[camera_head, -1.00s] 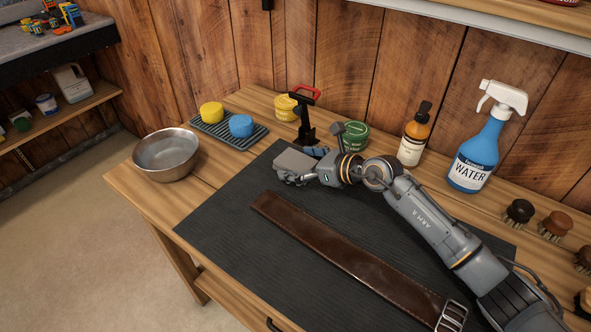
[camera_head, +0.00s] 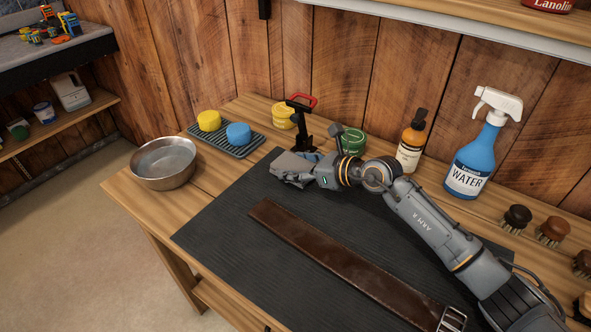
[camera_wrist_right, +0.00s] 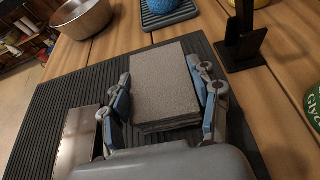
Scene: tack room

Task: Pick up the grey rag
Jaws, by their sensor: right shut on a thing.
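The grey rag (camera_head: 290,170) is a folded grey cloth at the back left of the black mat (camera_head: 232,235). In the right wrist view the rag (camera_wrist_right: 165,85) shows as a thick folded rectangle between the two fingers. My right gripper (camera_head: 305,172) is shut on it; in the right wrist view the gripper (camera_wrist_right: 165,95) has a blue-padded finger against each side of the cloth. I cannot tell whether the rag touches the mat or hangs just above it. My left gripper is not in view.
A brown leather strap (camera_head: 345,262) lies across the mat. A black stand with a red top (camera_head: 303,125) is close behind the rag. A metal bowl (camera_head: 164,163), a sponge tray (camera_head: 227,141), a green tin (camera_head: 352,142) and a blue spray bottle (camera_head: 475,155) stand around the mat.

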